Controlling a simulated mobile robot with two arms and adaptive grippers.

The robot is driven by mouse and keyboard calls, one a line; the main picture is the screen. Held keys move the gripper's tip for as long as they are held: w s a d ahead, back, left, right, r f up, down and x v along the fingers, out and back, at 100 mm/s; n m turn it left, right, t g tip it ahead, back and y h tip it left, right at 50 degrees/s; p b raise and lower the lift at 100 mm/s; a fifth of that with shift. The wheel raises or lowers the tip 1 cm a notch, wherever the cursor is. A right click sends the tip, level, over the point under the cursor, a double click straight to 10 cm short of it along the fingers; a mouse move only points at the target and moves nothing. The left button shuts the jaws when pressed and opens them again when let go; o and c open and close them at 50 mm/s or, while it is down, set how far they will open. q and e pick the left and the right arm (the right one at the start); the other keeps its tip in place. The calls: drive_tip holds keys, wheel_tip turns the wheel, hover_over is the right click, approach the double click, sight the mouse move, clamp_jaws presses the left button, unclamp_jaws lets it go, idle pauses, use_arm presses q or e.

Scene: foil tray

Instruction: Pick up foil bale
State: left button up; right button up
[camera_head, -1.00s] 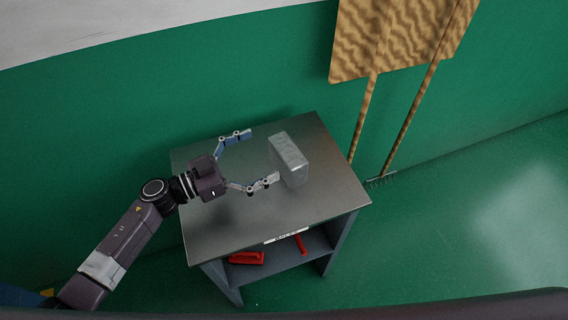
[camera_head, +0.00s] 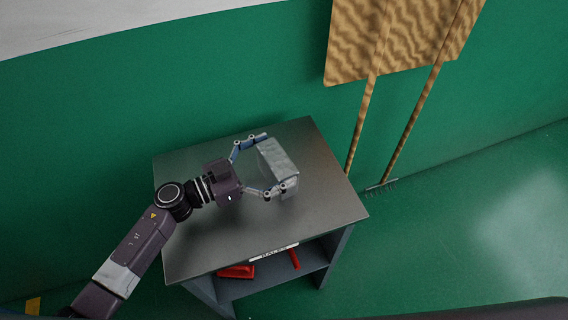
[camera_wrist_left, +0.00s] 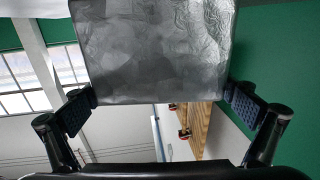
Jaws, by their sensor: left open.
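The foil bale (camera_head: 279,163) is a silvery, crinkled block standing on the grey table top (camera_head: 210,240). My left gripper (camera_head: 274,161) is open, with one finger at the far side of the bale and the other at its near side. In the left wrist view the bale (camera_wrist_left: 155,50) fills the upper middle, between the fingertips of the gripper (camera_wrist_left: 160,112). The pads sit close to its lower corners; I cannot tell whether they touch it. My right gripper is not in view.
A lower shelf under the table holds red items (camera_head: 237,271). A patterned brown board (camera_head: 385,40) on wooden poles and a brush head (camera_head: 381,184) stand by the green wall (camera_head: 120,110). The table top's right and front parts are clear.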

use_arm(q)
drive_tip(key=shift+w+d+f, duration=0.1)
drive_tip(key=shift+w+d, duration=0.05)
drive_tip(key=shift+d, duration=0.1)
drive_tip(key=shift+a, duration=0.1)
drive_tip(key=shift+s+a, duration=0.2)
drive_tip(key=shift+s, duration=0.1)
drive_tip(key=shift+c, duration=1.1)
drive_tip(key=shift+s+a+r, duration=0.1)
drive_tip(key=shift+a+r, duration=0.1)
drive_tip(key=shift+c, duration=1.2)
drive_tip(key=shift+d, duration=0.15)
drive_tip(key=c, duration=0.5)
drive_tip(key=shift+c, duration=0.6)
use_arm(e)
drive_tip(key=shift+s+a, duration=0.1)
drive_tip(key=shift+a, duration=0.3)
use_arm(q)
drive_tip(key=shift+r, duration=0.1)
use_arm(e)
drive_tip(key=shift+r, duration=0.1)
